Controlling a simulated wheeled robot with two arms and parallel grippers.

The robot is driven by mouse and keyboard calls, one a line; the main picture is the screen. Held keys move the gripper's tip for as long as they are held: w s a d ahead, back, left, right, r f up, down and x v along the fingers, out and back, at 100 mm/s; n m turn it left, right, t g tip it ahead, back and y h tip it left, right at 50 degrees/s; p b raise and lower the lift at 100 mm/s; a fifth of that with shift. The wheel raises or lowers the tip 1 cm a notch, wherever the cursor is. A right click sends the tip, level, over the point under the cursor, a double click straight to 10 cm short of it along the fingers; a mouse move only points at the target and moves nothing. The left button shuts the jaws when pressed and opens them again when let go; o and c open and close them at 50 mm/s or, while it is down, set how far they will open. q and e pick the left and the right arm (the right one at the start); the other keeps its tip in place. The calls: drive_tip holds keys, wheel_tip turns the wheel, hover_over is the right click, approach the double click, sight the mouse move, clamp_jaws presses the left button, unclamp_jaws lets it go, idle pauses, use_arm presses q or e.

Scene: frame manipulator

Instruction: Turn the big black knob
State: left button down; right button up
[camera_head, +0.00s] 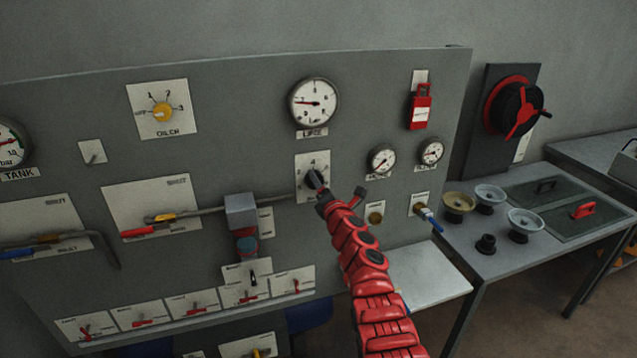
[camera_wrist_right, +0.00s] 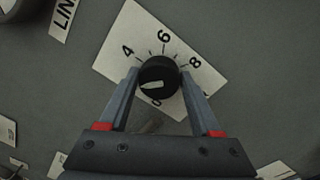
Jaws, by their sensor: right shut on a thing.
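The big black knob (camera_head: 315,180) sits on a white numbered plate in the middle of the grey panel, below the "LINE" gauge. In the right wrist view the knob (camera_wrist_right: 158,78) is round and black with a white pointer mark, on its white dial plate (camera_wrist_right: 132,38) with 4, 6 and 8 printed around it. My right gripper (camera_wrist_right: 157,88) has one finger on each side of the knob and is shut on it. In the head view the right gripper (camera_head: 321,190) is small and partly hidden by my red arm. My left gripper is not in view.
A yellow knob (camera_head: 163,113) is at the panel's upper left. A grey box on a pipe (camera_head: 241,211) juts out left of the black knob. Small gauges (camera_head: 382,160) and a blue-handled valve (camera_head: 428,218) are to the right. A table with bowls (camera_head: 526,225) stands at the right.

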drive_tip(key=shift+a+f+m+h+p, duration=0.15)
drive_tip(key=shift+m+p, duration=0.3)
drive_tip(key=shift+m, duration=2.25)
drive_tip(key=shift+d+f+m+h+p, duration=0.1)
drive_tip(key=shift+m+h+p, duration=0.25)
drive_tip(key=shift+m, duration=2.35)
drive_tip(key=shift+a+f+m+h+p, duration=0.1)
drive_tip(key=shift+m+p, duration=0.45)
drive_tip(key=shift+m, duration=2.15)
drive_tip(key=o, duration=1.4)
